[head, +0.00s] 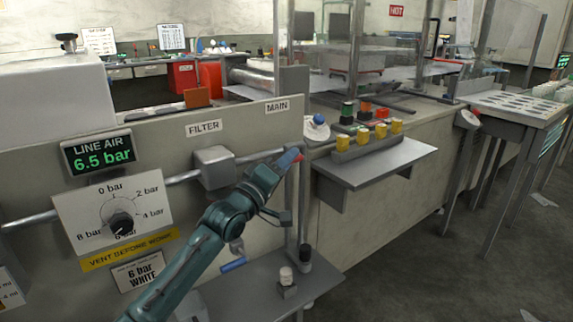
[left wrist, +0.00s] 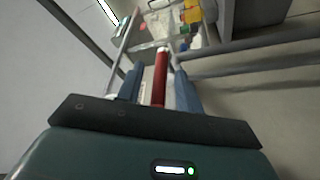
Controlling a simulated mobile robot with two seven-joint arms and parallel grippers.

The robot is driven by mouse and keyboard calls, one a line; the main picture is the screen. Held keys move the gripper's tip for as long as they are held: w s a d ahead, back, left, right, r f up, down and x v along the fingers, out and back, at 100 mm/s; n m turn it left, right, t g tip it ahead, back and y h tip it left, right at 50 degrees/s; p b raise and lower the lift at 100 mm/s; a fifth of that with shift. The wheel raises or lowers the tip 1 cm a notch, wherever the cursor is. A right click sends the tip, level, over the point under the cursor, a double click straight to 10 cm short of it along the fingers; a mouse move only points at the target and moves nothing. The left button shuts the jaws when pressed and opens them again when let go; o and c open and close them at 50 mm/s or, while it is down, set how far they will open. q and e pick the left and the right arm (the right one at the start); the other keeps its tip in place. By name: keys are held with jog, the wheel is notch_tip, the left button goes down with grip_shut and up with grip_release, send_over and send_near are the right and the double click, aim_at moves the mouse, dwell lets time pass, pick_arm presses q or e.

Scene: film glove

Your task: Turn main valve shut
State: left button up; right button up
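The main valve's red handle (left wrist: 160,78) runs lengthwise between the two fingers of my left gripper (left wrist: 160,88) in the left wrist view. A gap shows on each side of the handle, so the fingers look open around it and not closed on it. In the head view my left gripper (head: 284,160) is at the pipe below the MAIN sign (head: 277,107). Only a small red bit of the handle (head: 299,157) shows at the fingertips; the gripper hides the valve body. My right gripper is in neither view.
A grey filter box (head: 213,167) sits on the pipe left of my gripper. The gauge dial (head: 122,223) and the LINE AIR display (head: 98,151), reading 6.5 bar, are on the panel. A shelf with yellow-topped parts (head: 381,131) juts out at right.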

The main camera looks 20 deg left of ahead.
pick_arm(q)
jog(key=shift+w+d, duration=0.1)
jog(key=shift+w, duration=0.1)
jog(key=shift+c, duration=0.2)
grip_shut()
dwell(0.4)
